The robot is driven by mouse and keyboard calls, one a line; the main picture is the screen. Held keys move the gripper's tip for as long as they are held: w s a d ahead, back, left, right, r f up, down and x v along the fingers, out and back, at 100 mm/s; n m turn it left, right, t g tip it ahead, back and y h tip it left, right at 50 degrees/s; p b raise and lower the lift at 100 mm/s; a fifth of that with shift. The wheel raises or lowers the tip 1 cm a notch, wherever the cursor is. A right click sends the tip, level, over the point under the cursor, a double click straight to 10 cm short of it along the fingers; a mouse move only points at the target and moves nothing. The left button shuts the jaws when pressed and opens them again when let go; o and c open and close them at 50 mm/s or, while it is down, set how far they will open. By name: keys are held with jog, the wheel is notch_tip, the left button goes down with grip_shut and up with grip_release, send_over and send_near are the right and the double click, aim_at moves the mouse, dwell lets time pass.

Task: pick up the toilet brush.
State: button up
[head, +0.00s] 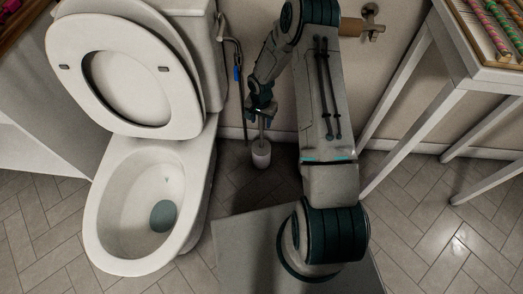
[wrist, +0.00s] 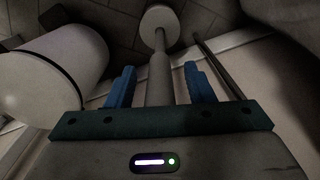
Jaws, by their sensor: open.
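The toilet brush (head: 261,150) stands upright in its small white holder on the tiled floor, to the right of the toilet, in the head view. My gripper (head: 262,108) is above the holder, at the brush's handle. In the wrist view the brush handle (wrist: 160,68) runs between the two blue fingers of my gripper (wrist: 161,88), with a gap visible on each side. The gripper is open. The round white holder (wrist: 159,24) shows beyond the fingers. In the head view the handle's upper part is hidden by my gripper.
The toilet (head: 150,190) with its lid raised stands close on the left. A hose with a blue part (head: 237,73) hangs on the wall behind. A white table (head: 470,80) with striped sticks is on the right. Floor around the holder is clear.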

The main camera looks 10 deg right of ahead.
grip_shut()
jog(key=shift+r, duration=0.1)
